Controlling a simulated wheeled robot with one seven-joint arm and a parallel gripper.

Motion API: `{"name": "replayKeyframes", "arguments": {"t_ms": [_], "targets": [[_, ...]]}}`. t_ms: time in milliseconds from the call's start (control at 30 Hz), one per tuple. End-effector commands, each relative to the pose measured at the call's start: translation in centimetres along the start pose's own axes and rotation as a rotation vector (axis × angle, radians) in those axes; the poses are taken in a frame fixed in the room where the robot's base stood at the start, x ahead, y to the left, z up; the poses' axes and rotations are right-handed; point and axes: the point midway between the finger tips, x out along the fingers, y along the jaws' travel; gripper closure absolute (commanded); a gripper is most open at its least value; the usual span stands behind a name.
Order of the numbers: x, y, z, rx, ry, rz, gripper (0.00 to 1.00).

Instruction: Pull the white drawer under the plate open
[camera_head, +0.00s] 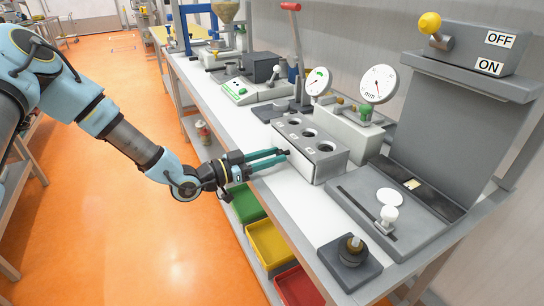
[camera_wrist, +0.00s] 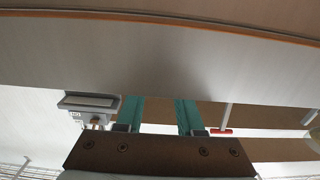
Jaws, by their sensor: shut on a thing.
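The plate (camera_head: 312,137) is the grey top with several round holes on a box-like block at the bench's front edge. The white drawer (camera_head: 303,166) is the pale front under it, facing my arm. No gap shows between drawer and block. My gripper (camera_head: 286,154) reaches in from the left with its two green fingers apart and level, tips at the drawer front. In the wrist view, my fingers (camera_wrist: 160,112) run up to a broad pale surface, which hides their tips. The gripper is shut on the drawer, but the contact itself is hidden.
A grey switch stand with ON and OFF labels (camera_head: 490,52) is at the right. A dark base with a knob (camera_head: 350,262) sits at the front corner. Two dial gauges (camera_head: 378,84) stand behind the block. Green, yellow and red bins (camera_head: 268,243) are below the bench. The orange floor at left is clear.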

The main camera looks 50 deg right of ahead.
Motion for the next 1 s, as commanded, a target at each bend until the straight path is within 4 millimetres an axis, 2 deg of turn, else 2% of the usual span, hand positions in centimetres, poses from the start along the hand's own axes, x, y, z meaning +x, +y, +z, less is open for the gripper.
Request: {"name": "replayKeyframes", "arguments": {"t_ms": [500,567,800,900,1000], "targets": [[-0.3,0.0,0.0,0.0,0.0,0.0,1.0],[-1.1,-0.1,0.1,0.001,0.0,-0.001,1.0],[-6.8,-0.2,0.2,0.002,-0.002,-0.004,1.0],[-8.4,-0.2,0.1,0.002,-0.001,-0.003,1.0],[-9.2,-0.1,0.1,0.0,-0.001,-0.001,1.0]]}}
